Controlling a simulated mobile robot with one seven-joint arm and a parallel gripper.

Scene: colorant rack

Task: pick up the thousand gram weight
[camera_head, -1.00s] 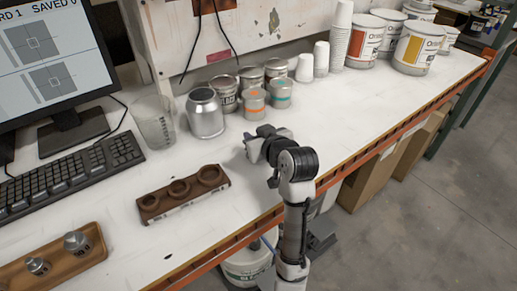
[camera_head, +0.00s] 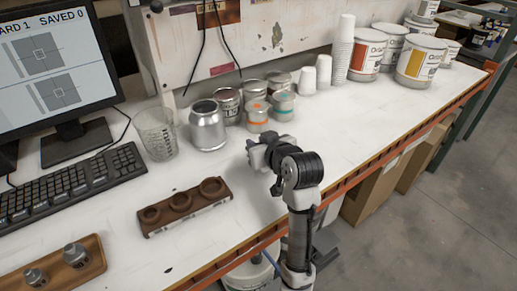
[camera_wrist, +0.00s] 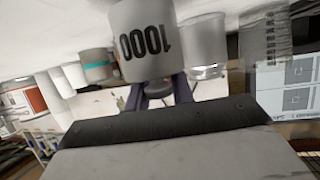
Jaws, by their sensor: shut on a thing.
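The thousand gram weight (camera_wrist: 147,42) is a grey metal cylinder marked 1000, upside down in the wrist view. My gripper (camera_wrist: 166,92) is shut on its narrow knob end, with purple-dark fingers at both sides. In the head view my gripper (camera_head: 260,154) is over the white bench, right of the brown rack and in front of the small cans. The weight cannot be made out there. Two smaller weights, one (camera_head: 74,254) and another (camera_head: 34,277), stand in a wooden tray (camera_head: 95,241) at lower left.
A brown rack (camera_head: 160,230) with three round holes lies on the bench (camera_head: 330,150). A silver can (camera_head: 207,128), a clear beaker (camera_head: 157,133) and several paint cans (camera_head: 257,112) stand behind. A keyboard (camera_head: 70,185) is at left.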

